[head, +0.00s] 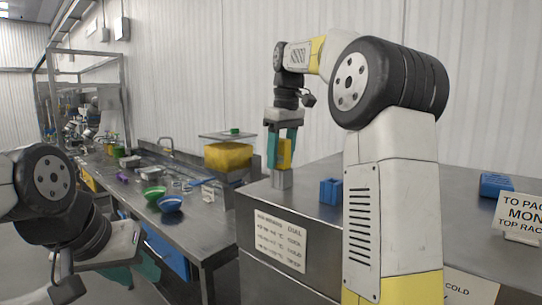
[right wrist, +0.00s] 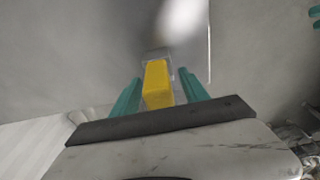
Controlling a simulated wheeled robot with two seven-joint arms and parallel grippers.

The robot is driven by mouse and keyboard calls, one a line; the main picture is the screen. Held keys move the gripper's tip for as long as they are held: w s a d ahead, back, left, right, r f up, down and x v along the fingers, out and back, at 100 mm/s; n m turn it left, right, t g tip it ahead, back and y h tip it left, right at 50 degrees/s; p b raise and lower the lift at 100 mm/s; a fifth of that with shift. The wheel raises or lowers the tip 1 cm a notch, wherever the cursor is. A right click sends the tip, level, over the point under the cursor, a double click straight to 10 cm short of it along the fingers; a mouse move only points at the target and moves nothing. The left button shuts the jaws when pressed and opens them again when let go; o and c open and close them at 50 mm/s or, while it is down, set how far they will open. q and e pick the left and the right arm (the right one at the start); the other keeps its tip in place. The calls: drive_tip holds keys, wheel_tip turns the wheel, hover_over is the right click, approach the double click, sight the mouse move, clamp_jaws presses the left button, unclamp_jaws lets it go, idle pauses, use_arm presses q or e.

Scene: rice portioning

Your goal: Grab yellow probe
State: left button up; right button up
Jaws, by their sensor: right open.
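The yellow probe (head: 285,153) stands upright in a small grey holder (head: 281,179) on the steel counter. In the right wrist view the yellow probe (right wrist: 157,83) is between the two teal fingers. My right gripper (head: 283,160) points down around it and is open, with a finger on each side; the right wrist view shows gaps beside the probe (right wrist: 160,92). My left gripper (head: 148,272) is at the lower left, away from the probe, its teal fingers partly hidden, so its opening is unclear.
A blue holder (head: 331,191) stands just right of the grey holder. Another blue block (head: 495,185) and a sign (head: 520,215) are at the right. A green bowl (head: 155,193) and a blue bowl (head: 170,204) sit on the left bench. A yellow container (head: 228,156) stands behind.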

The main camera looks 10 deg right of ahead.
clamp_jaws()
